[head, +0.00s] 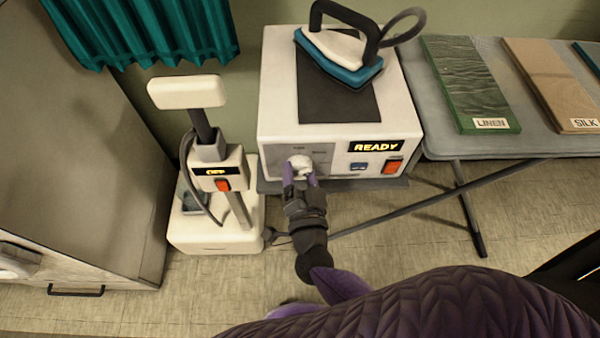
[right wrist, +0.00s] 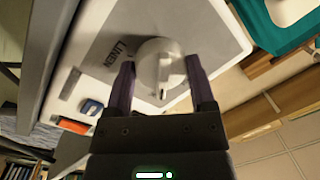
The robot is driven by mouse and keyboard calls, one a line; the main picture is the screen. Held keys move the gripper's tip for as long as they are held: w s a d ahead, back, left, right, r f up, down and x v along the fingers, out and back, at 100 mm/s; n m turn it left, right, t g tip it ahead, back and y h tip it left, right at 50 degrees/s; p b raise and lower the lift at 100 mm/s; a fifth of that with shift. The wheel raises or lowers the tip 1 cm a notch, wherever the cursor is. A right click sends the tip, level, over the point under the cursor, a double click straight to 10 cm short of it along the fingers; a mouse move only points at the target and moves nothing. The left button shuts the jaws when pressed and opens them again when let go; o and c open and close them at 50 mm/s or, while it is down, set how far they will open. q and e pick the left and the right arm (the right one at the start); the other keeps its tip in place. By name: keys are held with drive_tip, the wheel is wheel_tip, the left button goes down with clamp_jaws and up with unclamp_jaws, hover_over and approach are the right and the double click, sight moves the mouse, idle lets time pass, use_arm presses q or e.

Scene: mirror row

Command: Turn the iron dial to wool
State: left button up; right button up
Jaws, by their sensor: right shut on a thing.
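The dial (head: 300,163) is a round white knob on the front panel of the white iron station (head: 280,120). My right gripper (head: 300,177) is shut on it, one purple finger on each side. In the right wrist view the dial (right wrist: 152,66) sits between the fingers (right wrist: 160,75), with a small dark mark on its near edge. The word LINEN shows on the grey panel beside it; other panel words are too small or hidden, so I cannot tell the setting. A lit display (head: 372,146) reads READY. My left gripper is not in view.
The iron (head: 338,55) rests on the station's top. A blue button and an orange switch (head: 392,167) sit right of the dial. A white steamer-like machine (head: 215,232) reading OFF stands left. An ironing board (head: 435,125) at right holds LINEN (head: 465,85) and SILK (head: 555,85) slabs.

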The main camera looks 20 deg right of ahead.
drive_tip(key=shift+f+m+b, duration=0.1)
drive_tip(key=shift+m+b, duration=0.2)
drive_tip(key=shift+m, duration=1.4)
drive_tip(key=m+b, duration=0.1)
drive_tip(key=m, duration=0.1)
drive_tip(key=m+b, duration=0.1)
drive_tip(key=m, duration=0.2)
drive_tip(key=shift+a+t+h, duration=0.1)
drive_tip(key=shift+t+h, duration=0.2)
drive_tip(key=shift+h, duration=0.1)
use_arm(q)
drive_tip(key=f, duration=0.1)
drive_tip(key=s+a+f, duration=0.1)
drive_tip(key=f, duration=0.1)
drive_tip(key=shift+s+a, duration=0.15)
use_arm(e)
drive_tip(key=shift+m, duration=0.6)
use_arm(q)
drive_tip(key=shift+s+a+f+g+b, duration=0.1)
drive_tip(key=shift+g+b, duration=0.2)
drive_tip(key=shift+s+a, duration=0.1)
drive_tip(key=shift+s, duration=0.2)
